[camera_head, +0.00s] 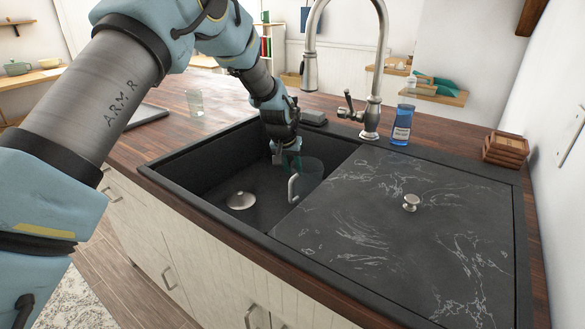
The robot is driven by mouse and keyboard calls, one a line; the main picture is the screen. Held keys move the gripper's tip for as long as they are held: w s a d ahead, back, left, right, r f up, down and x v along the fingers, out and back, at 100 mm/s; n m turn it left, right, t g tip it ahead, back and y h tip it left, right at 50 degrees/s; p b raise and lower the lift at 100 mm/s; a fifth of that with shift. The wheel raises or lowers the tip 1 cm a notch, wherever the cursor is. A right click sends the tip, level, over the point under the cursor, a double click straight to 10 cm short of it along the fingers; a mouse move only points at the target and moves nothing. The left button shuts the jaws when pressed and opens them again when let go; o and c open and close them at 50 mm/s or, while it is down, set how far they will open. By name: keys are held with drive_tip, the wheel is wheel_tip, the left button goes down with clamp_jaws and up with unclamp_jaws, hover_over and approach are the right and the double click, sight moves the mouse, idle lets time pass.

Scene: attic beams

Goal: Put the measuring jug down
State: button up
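The measuring jug (311,178) is clear glass with a pale handle (293,188) facing the front. It is at the right side of the open sink basin, beside the edge of the sink cover. My gripper (289,162) reaches down into the basin, and its fingers close on the jug's rim at the back left. The fingertips are small and partly hidden. I cannot tell whether the jug's base touches the basin floor.
The black sink (215,212) has a round drain (241,200). A dark marbled cover (400,245) with a knob fills its right side. A tall faucet (372,110), blue bottle (402,125), coasters (505,150) and a glass (195,102) stand around it on the wooden counter (165,132).

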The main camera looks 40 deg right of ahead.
drive_tip(key=b+v, duration=0.2)
drive_tip(key=v, duration=1)
drive_tip(key=shift+b, duration=0.3)
drive_tip(key=w+a+n, duration=0.1)
drive_tip(key=w+a, duration=0.1)
drive_tip(key=a, duration=0.7)
drive_tip(key=w+a+n+y, duration=0.1)
drive_tip(key=w+a+n, duration=0.1)
drive_tip(key=a, duration=0.8)
drive_tip(key=w+a+n+y, duration=0.1)
drive_tip(key=w+a+n, duration=0.1)
drive_tip(key=a, duration=0.7)
drive_tip(key=shift+w+a+r+t, duration=0.1)
drive_tip(key=shift+w+a+t, duration=0.05)
drive_tip(key=shift+w, duration=0.3)
drive_tip(key=shift+w+a+r+t, duration=0.1)
drive_tip(key=shift+w+a+t, duration=0.05)
drive_tip(key=shift+w, duration=0.3)
drive_tip(key=s+a+n, duration=0.1)
drive_tip(key=s+a, duration=0.2)
drive_tip(key=a, duration=0.5)
drive_tip(key=s+a+f+n+y, duration=0.1)
drive_tip(key=s+a, duration=0.3)
drive_tip(key=a, duration=0.4)
drive_tip(key=s+a+f+n+g+y, duration=0.1)
drive_tip(key=s+a+n, duration=0.2)
drive_tip(key=a, duration=0.5)
drive_tip(key=shift+s+f, duration=0.15)
drive_tip(key=shift+s, duration=0.5)
